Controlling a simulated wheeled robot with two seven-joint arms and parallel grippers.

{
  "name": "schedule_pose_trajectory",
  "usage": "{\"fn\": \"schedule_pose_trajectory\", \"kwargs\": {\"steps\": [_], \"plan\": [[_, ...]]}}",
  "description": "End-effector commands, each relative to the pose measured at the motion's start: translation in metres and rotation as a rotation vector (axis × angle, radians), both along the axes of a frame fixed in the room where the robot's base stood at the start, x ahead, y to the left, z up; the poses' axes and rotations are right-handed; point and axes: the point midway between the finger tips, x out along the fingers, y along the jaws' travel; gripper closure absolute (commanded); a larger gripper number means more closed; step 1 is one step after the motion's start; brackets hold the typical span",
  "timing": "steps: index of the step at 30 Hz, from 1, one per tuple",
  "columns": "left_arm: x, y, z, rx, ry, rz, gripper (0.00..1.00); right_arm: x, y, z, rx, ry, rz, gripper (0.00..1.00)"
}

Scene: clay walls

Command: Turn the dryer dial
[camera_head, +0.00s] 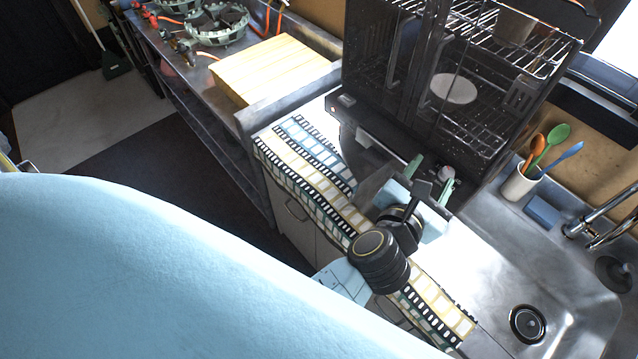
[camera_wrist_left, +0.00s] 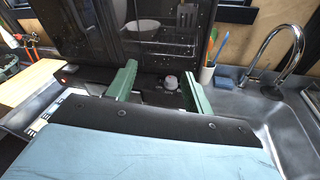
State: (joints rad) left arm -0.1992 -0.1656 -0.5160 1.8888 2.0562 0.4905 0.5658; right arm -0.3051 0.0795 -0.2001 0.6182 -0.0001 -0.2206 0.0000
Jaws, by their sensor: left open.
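The dryer (camera_head: 374,115) is a dark, see-through cabinet with wire racks at the back of the counter; it also fills the upper middle of the wrist view (camera_wrist_left: 90,30). Its dial (camera_head: 446,173) is a small pale grey-pink knob low on the front, also visible in the left wrist view (camera_wrist_left: 171,83). My left gripper (camera_head: 431,174) is open, its two green fingers pointing at the dryer front. In the left wrist view (camera_wrist_left: 158,74) the dial shows between the fingers, closer to the right one. I see no contact with it. My right gripper is not in view.
A sink (camera_head: 490,290) with a faucet (camera_head: 600,215) lies to the right. A white cup of colored utensils (camera_head: 518,184) and a blue sponge (camera_head: 542,211) stand beside the dryer. A film-strip patterned towel (camera_head: 300,170) covers the counter's front. A wooden board (camera_head: 268,68) lies left.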

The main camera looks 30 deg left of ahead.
Motion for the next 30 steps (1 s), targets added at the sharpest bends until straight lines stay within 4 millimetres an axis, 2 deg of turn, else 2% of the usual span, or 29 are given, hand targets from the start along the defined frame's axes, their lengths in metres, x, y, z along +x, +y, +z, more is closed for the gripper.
{"fn": "schedule_pose_trajectory", "kwargs": {"steps": [6,12,15,23,30], "plan": [[-0.008,0.01,0.038,0.253,-0.231,-0.081,0.49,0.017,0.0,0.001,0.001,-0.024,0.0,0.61],[-0.024,0.007,0.063,0.509,-0.41,-0.178,0.49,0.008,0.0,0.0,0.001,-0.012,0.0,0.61],[-0.034,0.004,0.069,0.645,-0.484,-0.235,0.49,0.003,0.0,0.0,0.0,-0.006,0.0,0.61],[-0.062,-0.008,0.066,1.01,-0.636,-0.413,0.49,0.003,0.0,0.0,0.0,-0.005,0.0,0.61],[-0.089,-0.01,0.039,1.349,-0.706,-0.62,0.49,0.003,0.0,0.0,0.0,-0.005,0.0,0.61]]}}
